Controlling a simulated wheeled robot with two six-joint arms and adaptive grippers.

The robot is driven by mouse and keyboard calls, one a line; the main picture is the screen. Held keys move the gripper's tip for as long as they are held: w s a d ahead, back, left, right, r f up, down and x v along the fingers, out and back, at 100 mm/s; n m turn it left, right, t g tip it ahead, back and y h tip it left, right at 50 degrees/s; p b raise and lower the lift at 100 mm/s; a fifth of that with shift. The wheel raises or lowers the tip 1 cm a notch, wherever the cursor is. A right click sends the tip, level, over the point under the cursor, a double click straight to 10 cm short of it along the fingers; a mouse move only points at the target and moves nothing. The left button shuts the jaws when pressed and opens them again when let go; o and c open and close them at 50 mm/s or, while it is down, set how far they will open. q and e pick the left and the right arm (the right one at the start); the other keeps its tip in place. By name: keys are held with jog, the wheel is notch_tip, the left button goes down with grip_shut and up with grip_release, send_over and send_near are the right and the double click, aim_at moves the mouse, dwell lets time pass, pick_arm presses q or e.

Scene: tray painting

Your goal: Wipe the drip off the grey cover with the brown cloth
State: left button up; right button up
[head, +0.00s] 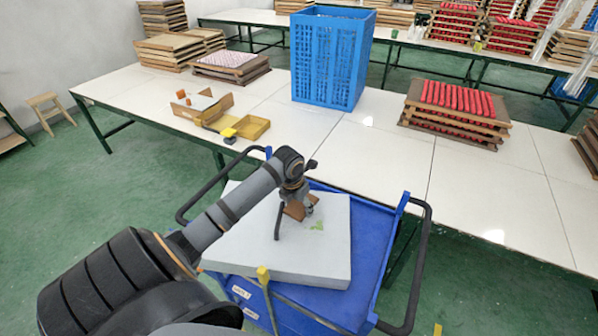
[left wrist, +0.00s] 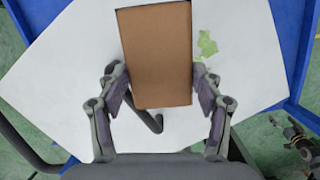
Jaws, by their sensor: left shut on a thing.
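The grey cover (head: 320,262) lies flat on top of a blue cart; it also fills much of the left wrist view (left wrist: 60,65). A light green drip (head: 318,225) is on it, also visible in the left wrist view (left wrist: 207,44). My left gripper (head: 297,208) is over the cover, shut on the brown cloth (head: 293,212). In the left wrist view the cloth (left wrist: 155,55) is a flat brown rectangle between the fingers, just left of the drip. I cannot tell whether it touches the cover. A dark jointed part at that view's right edge may be my right gripper (left wrist: 296,138).
The blue cart (head: 370,245) has black handles. A white table (head: 390,150) behind it holds a blue crate (head: 328,62), red-topped racks (head: 455,115) and a yellow-brown box (head: 250,125). A dark bent bar (head: 278,222) shows beside my left gripper.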

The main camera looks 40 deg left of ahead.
aim_at(298, 207)
pick_arm(q)
jog(key=shift+w+p+v, duration=0.2)
jog(key=shift+p+v, duration=0.45)
jog(key=shift+v, duration=0.2)
jog(key=shift+w+p+v, duration=0.2)
jog(key=shift+p+v, duration=0.5)
jog(key=shift+v, duration=0.15)
jog(key=shift+w+p+v, duration=0.15)
jog(key=shift+p+v, duration=0.5)
jog(key=shift+v, duration=0.2)
jog(key=shift+c, duration=0.2)
jog(key=shift+a+r, duration=0.15)
jog(key=shift+r, duration=0.05)
jog(key=p+v, duration=0.3)
jog(key=shift+w+r, duration=0.1)
jog(key=shift+w, duration=0.25)
jog(key=shift+f, duration=0.25)
